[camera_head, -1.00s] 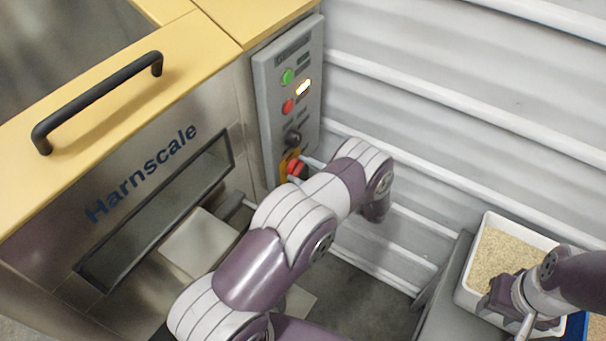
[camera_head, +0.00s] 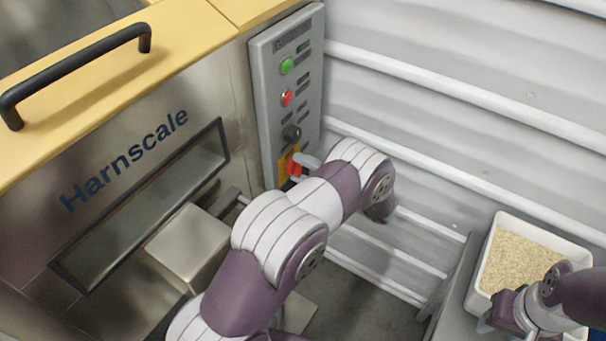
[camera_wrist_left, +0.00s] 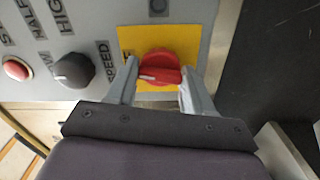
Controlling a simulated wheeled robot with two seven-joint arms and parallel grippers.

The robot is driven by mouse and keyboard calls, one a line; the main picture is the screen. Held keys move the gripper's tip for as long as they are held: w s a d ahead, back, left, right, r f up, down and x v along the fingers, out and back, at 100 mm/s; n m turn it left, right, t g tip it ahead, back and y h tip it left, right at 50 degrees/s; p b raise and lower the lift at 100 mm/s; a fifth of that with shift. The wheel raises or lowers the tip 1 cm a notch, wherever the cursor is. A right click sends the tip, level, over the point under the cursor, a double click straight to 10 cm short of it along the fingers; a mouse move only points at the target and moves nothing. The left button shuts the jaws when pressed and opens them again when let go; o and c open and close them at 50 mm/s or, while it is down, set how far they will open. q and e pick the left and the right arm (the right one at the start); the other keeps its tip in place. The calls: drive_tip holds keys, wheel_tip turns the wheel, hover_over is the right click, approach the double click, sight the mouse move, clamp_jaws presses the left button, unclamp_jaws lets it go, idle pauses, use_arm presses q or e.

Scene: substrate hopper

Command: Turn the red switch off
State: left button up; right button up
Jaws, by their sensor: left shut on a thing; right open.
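The red switch (camera_head: 294,167) is a rotary knob on a yellow plate, low on the grey control panel (camera_head: 262,110). In the left wrist view the red switch (camera_wrist_left: 160,62) sits between the two fingers of my left gripper (camera_wrist_left: 159,78), its grip bar lying about level across the picture with a white mark toward the left. My left gripper (camera_head: 303,168) is shut on the switch; the arm partly hides it in the head view. My right gripper (camera_head: 488,322) is open at the lower right, beside the tray of grain.
The panel also has a green button (camera_head: 287,66), a red button (camera_head: 287,97) and a black knob (camera_head: 291,133). The steel hopper with a yellow top (camera_head: 190,45) and black handle (camera_head: 80,70) stands left. A white tray (camera_head: 484,262) of grain stands lower right. A corrugated wall (camera_head: 450,120) closes the back.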

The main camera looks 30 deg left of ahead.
use_arm(q)
drive_tip(key=shift+f+n+b, duration=0.1)
drive_tip(key=shift+n+b, duration=0.55)
drive_tip(key=shift+n, duration=0.55)
drive_tip(key=shift+s, duration=0.1)
drive_tip(key=o, duration=1)
drive_tip(key=shift+o, duration=0.2)
drive_tip(key=shift+d, duration=0.1)
drive_tip(key=s+d, duration=0.1)
drive_tip(key=d, duration=1.1)
drive_tip(key=shift+d+b, duration=0.3)
